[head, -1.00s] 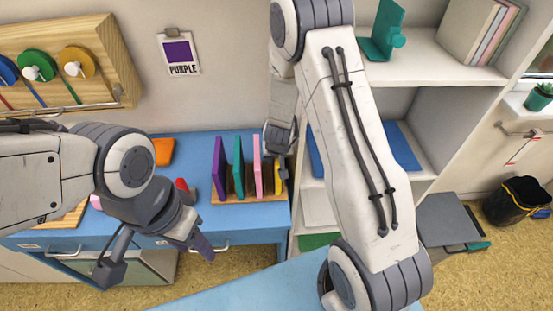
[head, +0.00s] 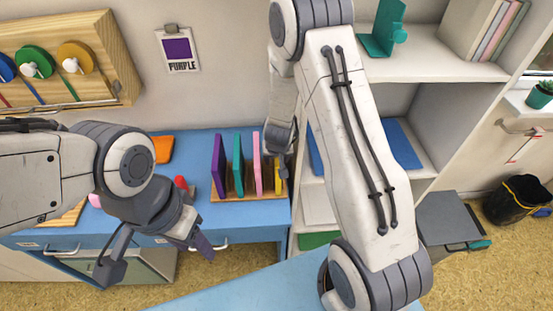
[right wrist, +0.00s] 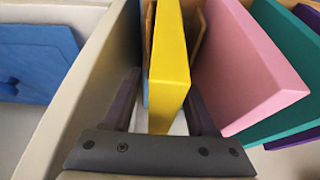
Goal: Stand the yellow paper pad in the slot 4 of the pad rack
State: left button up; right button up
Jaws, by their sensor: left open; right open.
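The yellow paper pad (head: 278,183) stands upright at the right end of the wooden pad rack (head: 232,198), beside the pink pad (head: 257,164). I cannot read any slot numbers. My right gripper (right wrist: 163,90) is open, with one finger on each side of the yellow pad (right wrist: 168,60) in the right wrist view; I cannot tell whether they touch it. My left gripper (head: 157,258) is open and empty, in front of the blue desk (head: 190,146).
A purple pad (head: 218,166) and a teal pad (head: 238,164) stand in the rack left of the pink one. A white shelf (head: 440,110) stands close on the right. An orange block (head: 163,149) and a red object (head: 181,184) are on the desk left of the rack.

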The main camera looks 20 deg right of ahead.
jog(key=shift+r, duration=0.1)
jog(key=p+v, duration=0.4)
jog(key=v, duration=0.6)
jog(key=shift+s+a+r+p, duration=0.1)
jog(key=shift+s+p, duration=0.05)
jog(key=shift+p, duration=0.2)
